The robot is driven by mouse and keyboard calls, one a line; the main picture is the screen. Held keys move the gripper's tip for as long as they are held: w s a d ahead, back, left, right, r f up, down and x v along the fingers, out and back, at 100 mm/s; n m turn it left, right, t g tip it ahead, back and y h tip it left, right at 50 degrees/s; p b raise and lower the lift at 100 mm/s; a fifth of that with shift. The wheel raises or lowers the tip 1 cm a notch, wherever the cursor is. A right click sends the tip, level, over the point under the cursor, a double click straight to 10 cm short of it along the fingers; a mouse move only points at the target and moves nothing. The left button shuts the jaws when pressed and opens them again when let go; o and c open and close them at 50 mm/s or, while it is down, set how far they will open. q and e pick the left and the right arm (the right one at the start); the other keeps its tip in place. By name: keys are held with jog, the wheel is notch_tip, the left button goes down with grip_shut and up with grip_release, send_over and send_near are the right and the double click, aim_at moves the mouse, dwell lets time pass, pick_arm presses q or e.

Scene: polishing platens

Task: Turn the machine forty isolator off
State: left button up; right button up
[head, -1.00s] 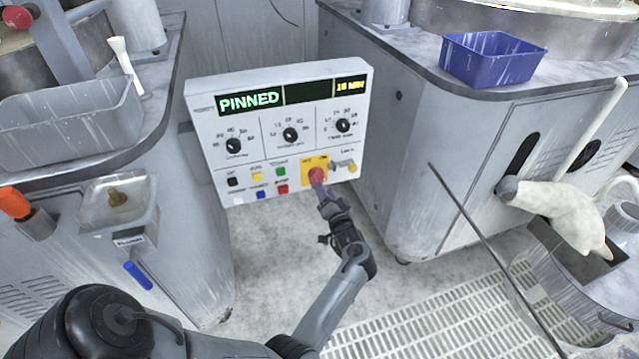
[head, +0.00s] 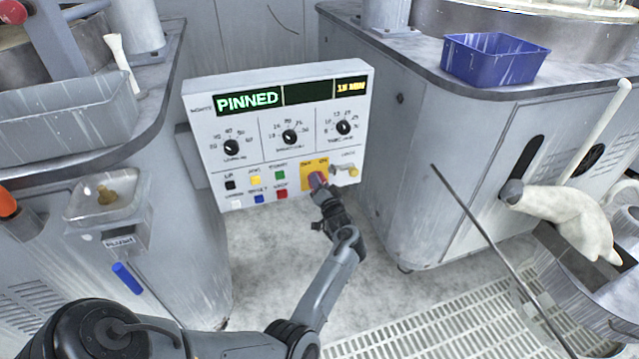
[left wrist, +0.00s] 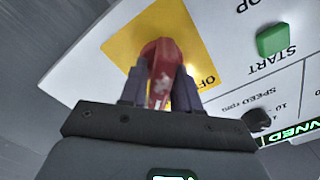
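The isolator is a red rotary handle (head: 317,179) on a yellow plate (head: 306,171) at the lower right of the white control panel (head: 205,128). OFF is lettered at the plate's upper left and ON at its upper right. My left gripper (head: 320,187) is at the handle and partly covers it. In the left wrist view, the red handle (left wrist: 160,72) sits between the two fingers of my left gripper (left wrist: 160,92), which look closed against its sides. OFF shows beside the handle there. Its exact angle is hard to tell. My right gripper is not in view.
The panel's display (head: 248,101) reads PINNED. Small coloured buttons and a latch (head: 345,170) are close to the isolator. Steel machine cabinets flank the panel. A blue bin (head: 495,60) stands at right, and a thin rod (head: 490,245) slants across the right foreground.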

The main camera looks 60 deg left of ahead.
pick_arm(q)
grip_shut()
jog(key=shift+r+n, duration=0.1)
jog(key=shift+n, duration=0.2)
jog(key=n+p, duration=0.1)
jog(key=n, duration=0.1)
jog(key=shift+s+n+p, duration=0.1)
jog(key=shift+n+p, duration=0.2)
jog(key=n, duration=0.3)
jog(key=shift+s+n+p, duration=0.1)
jog(key=shift+n+p, duration=0.3)
jog(key=n, duration=0.5)
jog(key=shift+s, duration=0.15)
jog(key=n, duration=0.4)
jog(key=shift+s, duration=0.1)
jog(key=shift+a+n, duration=0.1)
jog(key=shift+n, duration=0.9)
